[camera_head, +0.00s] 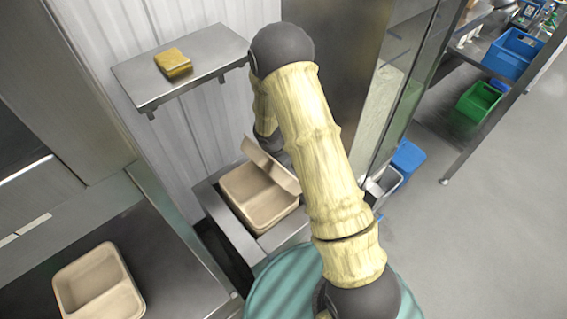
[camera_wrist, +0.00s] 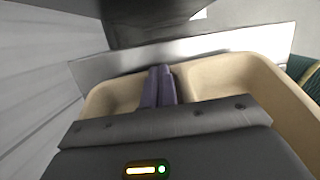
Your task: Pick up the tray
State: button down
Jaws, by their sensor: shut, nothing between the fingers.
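A tan tray (camera_head: 232,206) with raised walls sits on a metal surface at the middle of the head view. A tan flat piece (camera_head: 277,168) slants across its far right side; I cannot tell whether it is a separate piece. A second tan tray (camera_head: 63,296) with compartments lies on the lower left counter. In the wrist view, my gripper (camera_wrist: 160,72) has its two purple fingers together, with nothing seen between them. They overlap a tan tray (camera_wrist: 225,75) in that view; contact is unclear. My arm hides the gripper in the head view.
A metal wall shelf (camera_head: 205,62) holding a yellow-brown block (camera_head: 173,63) is above the middle tray. A glass panel (camera_head: 405,85) stands to the right. Blue (camera_head: 512,52) and green (camera_head: 478,101) bins are on the far right rack. The right floor is open.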

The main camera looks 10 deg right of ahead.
jog(key=v, duration=1.7)
jog(key=shift+r, duration=0.2)
jog(key=shift+a, duration=0.1)
jog(key=c, duration=1.6)
grip_release()
jog(key=shift+s, duration=0.15)
jog(key=shift+o, duration=0.2)
jog(key=s+d+r+m+y, duration=0.1)
jog(key=s+d+r+m, duration=0.2)
jog(key=s+m, duration=0.4)
jog(key=m, duration=0.4)
jog(key=shift+s+d, duration=0.25)
jog(key=shift+d, duration=0.1)
jog(key=s+d+r+m+t+y, duration=0.1)
jog(key=s+d+r+m, duration=0.1)
jog(key=s+m, duration=0.5)
jog(key=m, duration=0.6)
jog(key=shift+s+d, duration=0.35)
jog(key=shift+s, duration=0.05)
